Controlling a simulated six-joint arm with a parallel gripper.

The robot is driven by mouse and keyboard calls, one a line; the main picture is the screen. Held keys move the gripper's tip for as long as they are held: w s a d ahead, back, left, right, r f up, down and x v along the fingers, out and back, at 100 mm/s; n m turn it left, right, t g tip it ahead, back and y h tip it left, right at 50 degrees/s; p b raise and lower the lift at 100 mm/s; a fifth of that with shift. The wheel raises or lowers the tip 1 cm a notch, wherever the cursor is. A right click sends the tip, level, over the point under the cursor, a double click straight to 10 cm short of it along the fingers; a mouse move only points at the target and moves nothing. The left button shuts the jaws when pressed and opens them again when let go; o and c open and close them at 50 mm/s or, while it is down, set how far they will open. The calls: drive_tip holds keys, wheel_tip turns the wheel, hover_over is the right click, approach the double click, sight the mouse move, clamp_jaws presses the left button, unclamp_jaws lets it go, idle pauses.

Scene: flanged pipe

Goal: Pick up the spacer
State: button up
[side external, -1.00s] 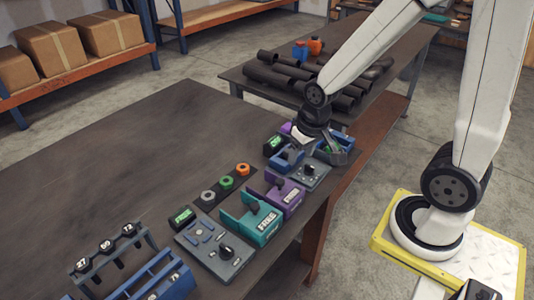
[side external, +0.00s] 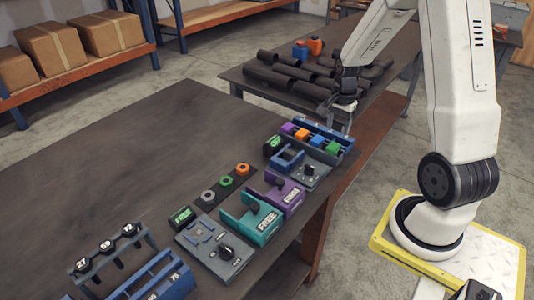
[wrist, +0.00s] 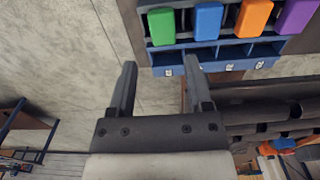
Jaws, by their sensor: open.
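No label I can read marks the spacer, so I cannot tell which part it is. My gripper (side external: 345,124) is open and empty, beyond the far end of the front table. Grey (side external: 208,195), green (side external: 226,182) and orange (side external: 242,168) rings lie on a dark strip.
Teal (side external: 250,224) and purple (side external: 278,196) fixtures and a grey control panel (side external: 216,246) line the table's right edge. A numbered rack (side external: 105,247) stands at the front left. Dark pipes (side external: 282,76) lie on the back table. The front table's left side is clear.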

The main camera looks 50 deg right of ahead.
sight(334, 146)
drive_tip(key=shift+f, duration=1.3)
drive_tip(key=shift+w+f, duration=0.15)
drive_tip(key=shift+f, duration=2.45)
clamp_jaws()
